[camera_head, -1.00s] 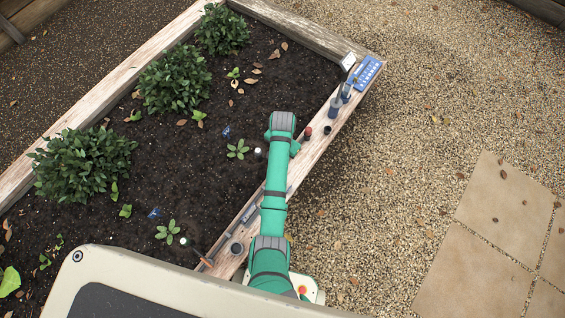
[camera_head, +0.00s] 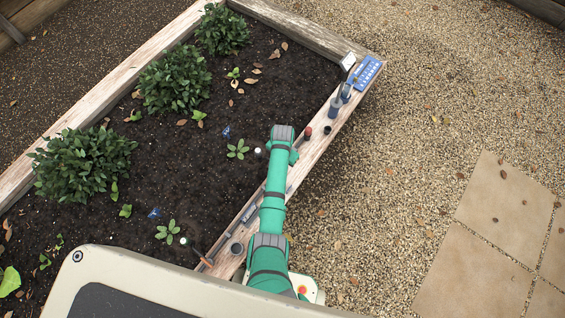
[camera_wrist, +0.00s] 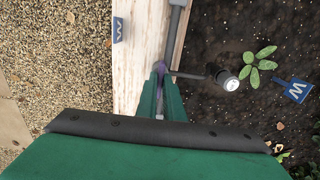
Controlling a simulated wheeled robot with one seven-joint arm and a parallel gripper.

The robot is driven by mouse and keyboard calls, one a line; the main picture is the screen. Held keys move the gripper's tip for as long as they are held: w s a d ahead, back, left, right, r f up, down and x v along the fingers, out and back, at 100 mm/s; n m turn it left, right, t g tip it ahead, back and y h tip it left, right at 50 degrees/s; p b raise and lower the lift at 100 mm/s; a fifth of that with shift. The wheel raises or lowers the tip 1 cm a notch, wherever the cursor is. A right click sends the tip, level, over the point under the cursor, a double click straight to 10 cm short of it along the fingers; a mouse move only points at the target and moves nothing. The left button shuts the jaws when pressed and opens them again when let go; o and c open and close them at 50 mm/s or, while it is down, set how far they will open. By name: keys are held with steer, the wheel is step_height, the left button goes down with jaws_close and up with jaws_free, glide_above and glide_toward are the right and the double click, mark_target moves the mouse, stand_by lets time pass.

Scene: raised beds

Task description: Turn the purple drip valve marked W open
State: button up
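The purple drip valve (camera_wrist: 162,67) shows only as a small bit of purple at the tips of my gripper (camera_wrist: 162,80) in the wrist view; the fingers hide most of it. It sits on a grey pipe (camera_wrist: 175,22) along the bed's wooden edge. The two green fingers are close together, one on each side of the valve; whether they press on it is not clear. A blue label marked W (camera_wrist: 118,30) is on the outer side of the wood. A blue W tag (camera_wrist: 294,89) stands in the soil.
A light-capped emitter (camera_wrist: 230,83) and a seedling (camera_wrist: 257,64) are in the soil right of the valve. Along the wooden rim (camera_head: 312,152) stand a red-capped item (camera_head: 307,131) and a blue panel (camera_head: 367,70). Gravel (camera_head: 420,130) outside the bed is open.

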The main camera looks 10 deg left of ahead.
jaws_close()
steer(key=n, duration=1)
steer(key=shift+w+n, duration=0.1)
steer(key=shift+n, duration=0.3)
steer(key=n, duration=0.4)
steer(key=shift+a+n, duration=0.1)
steer(key=shift+n, duration=1.4)
steer(key=o, duration=0.6)
jaws_free()
